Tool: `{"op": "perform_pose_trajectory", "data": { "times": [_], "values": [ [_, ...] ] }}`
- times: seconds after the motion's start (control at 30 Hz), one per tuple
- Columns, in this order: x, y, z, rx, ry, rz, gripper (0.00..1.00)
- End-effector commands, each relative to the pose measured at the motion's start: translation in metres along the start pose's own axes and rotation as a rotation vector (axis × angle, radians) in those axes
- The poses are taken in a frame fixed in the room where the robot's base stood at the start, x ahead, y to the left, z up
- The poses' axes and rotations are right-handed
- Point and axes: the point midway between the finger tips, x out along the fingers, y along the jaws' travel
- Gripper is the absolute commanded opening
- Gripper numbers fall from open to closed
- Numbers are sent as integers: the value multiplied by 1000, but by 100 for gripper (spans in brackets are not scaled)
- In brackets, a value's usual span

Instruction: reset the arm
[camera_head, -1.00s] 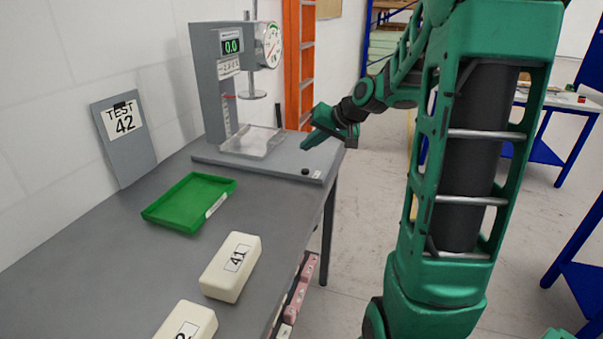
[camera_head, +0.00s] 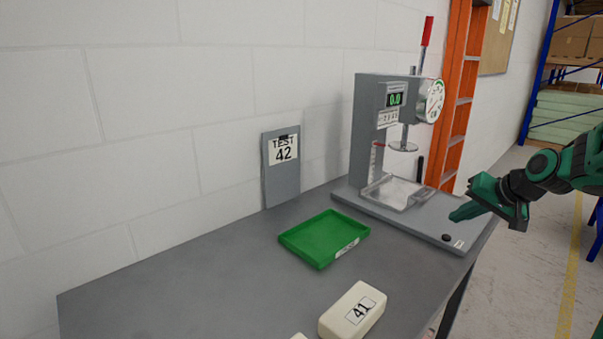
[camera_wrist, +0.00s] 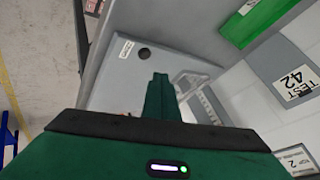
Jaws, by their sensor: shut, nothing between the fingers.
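My green gripper (camera_head: 462,212) hangs at the right, near the front right corner of the test machine's grey base. It is shut and empty; in the wrist view its fingers (camera_wrist: 159,92) are together over that base. The compression tester (camera_head: 372,130) stands at the back right of the table with its display at 0.0. Its round plate (camera_head: 404,146) is raised above a clear, empty-looking tray (camera_head: 398,191). My forearm runs off the right edge of the head view.
Another cream block is cut off at the bottom edge. A TEST 42 sign (camera_head: 282,172) leans on the wall. An orange ladder (camera_head: 458,100) stands behind the tester.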

Motion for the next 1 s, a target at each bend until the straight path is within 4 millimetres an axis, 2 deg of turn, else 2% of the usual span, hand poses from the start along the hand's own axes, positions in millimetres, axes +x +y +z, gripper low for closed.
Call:
{"op": "perform_pose_trajectory", "data": {
  "times": [0.17, 0.4, 0.5, 0.6, 0.77, 1.0],
  "values": [
    [-36, 17, 69, -42, -128, 158, 0],
    [-106, 57, 182, -38, -346, 372, 0],
    [-132, 70, 222, -19, -423, 431, 0],
    [-152, 80, 252, 0, -483, 471, 0],
    [-168, 87, 276, 21, -532, 501, 0],
    [-171, 88, 279, 25, -538, 506, 0]
  ]
}}
